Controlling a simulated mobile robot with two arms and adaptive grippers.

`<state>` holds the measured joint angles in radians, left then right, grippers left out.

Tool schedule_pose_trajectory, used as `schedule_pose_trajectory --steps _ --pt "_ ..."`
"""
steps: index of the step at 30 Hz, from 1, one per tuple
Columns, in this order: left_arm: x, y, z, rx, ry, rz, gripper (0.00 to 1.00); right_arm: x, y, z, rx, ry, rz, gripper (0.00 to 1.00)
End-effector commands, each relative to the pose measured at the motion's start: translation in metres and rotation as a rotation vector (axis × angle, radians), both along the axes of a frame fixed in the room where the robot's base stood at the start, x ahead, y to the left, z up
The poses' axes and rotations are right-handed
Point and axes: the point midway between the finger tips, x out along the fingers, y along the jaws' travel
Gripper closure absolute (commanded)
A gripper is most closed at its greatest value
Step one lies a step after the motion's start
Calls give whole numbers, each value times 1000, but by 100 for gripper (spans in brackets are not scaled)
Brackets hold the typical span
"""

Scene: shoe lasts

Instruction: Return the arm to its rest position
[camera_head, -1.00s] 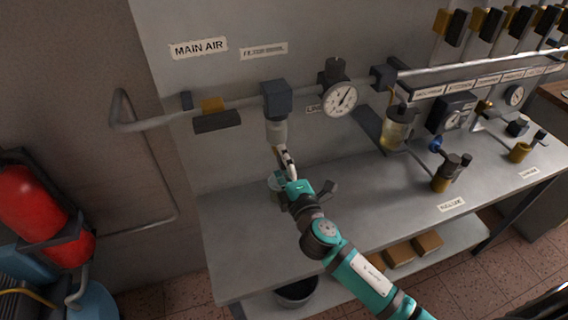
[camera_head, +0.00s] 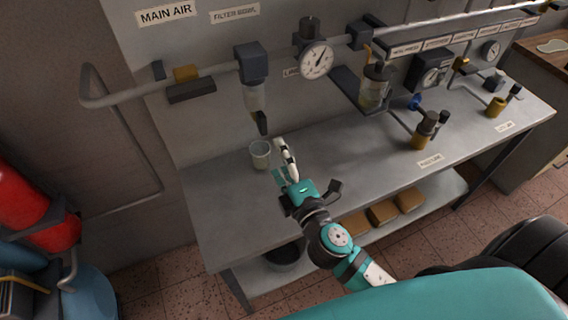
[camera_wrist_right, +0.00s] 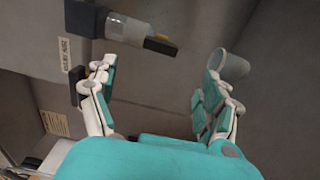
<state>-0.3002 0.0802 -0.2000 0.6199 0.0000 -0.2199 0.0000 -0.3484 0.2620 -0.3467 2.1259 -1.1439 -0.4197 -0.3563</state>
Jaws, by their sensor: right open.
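My right gripper (camera_head: 284,162) is open and empty above the grey bench, just right of a small clear cup (camera_head: 260,154). The cup stands upright on the bench below the filter bowl (camera_head: 255,97). In the right wrist view the two fingers of my right gripper (camera_wrist_right: 155,95) are spread wide. The cup (camera_wrist_right: 229,65) shows there behind the right finger, and the filter bowl (camera_wrist_right: 125,28) hangs at the top. My left gripper is not in view; a large teal part of my own body fills the lower right of the head view.
The grey bench (camera_head: 215,205) has bare room at its front left. A pressure gauge (camera_head: 316,60), pipework and an oil bowl (camera_head: 373,90) line the wall. Brown boxes (camera_head: 383,212) and a dark bucket (camera_head: 284,256) sit beneath. A red extinguisher (camera_head: 22,200) stands at left.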

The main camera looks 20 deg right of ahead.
Motion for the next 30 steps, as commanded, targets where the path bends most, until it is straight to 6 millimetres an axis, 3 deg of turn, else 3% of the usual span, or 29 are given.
schedule_pose_trajectory --steps 6,22,26,30 --pt "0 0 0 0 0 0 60 -15 0 0 1 0 1 17" --pt "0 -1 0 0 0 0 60 -15 -2 0 8 3 -6 17" --pt "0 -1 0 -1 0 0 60 -19 -25 -7 143 66 -110 17" --pt "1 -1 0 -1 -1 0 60 -45 -70 -40 490 261 -363 17"
